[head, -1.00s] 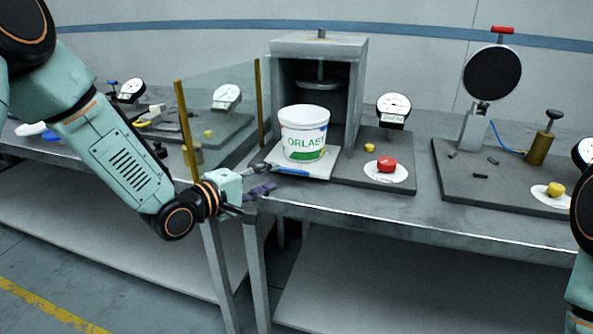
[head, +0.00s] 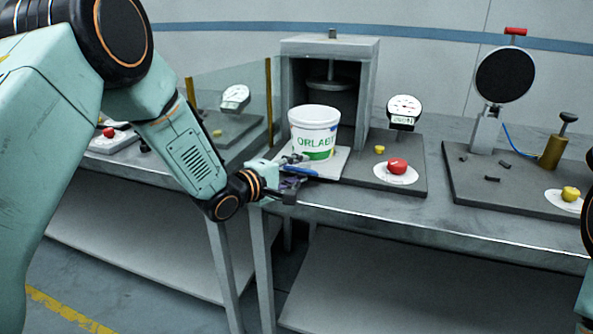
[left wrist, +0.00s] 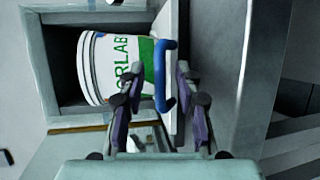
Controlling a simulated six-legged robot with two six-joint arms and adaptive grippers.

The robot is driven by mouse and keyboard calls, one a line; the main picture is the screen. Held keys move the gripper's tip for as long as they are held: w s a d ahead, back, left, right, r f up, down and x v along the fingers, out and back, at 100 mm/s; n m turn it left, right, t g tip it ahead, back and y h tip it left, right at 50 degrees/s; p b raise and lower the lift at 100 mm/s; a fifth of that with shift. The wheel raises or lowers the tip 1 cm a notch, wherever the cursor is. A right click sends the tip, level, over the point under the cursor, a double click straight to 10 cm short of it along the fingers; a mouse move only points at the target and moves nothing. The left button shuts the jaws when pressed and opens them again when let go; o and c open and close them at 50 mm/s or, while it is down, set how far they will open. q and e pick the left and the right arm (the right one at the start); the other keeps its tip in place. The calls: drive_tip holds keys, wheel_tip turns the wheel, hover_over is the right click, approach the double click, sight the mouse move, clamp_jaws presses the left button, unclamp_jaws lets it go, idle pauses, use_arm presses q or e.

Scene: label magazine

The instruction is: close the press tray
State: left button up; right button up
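The press (head: 330,47) is a grey open-fronted housing with a round plate hanging inside. Its pale tray (head: 333,168) sticks out at the front. A white tub (head: 315,128) with a green label stands upright on the tray, outside the housing mouth. The tray's blue handle (head: 300,172) is at its front edge, and it shows clearly in the left wrist view (left wrist: 161,75). My left gripper (head: 292,174) is at the handle. In the left wrist view its fingers (left wrist: 158,85) are apart, with the handle between them and visible gaps. My right gripper is out of view.
A red button (head: 397,166), a yellow button (head: 379,150) and a dial gauge (head: 404,110) stand right of the press. A glass panel (head: 235,85) with yellow posts is at the left. A round black device (head: 504,75) stands farther right.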

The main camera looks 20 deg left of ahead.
use_arm(q)
drive_tip(key=shift+w+d, duration=0.1)
drive_tip(key=shift+d, duration=0.05)
drive_tip(key=shift+c, duration=0.4)
clamp_jaws()
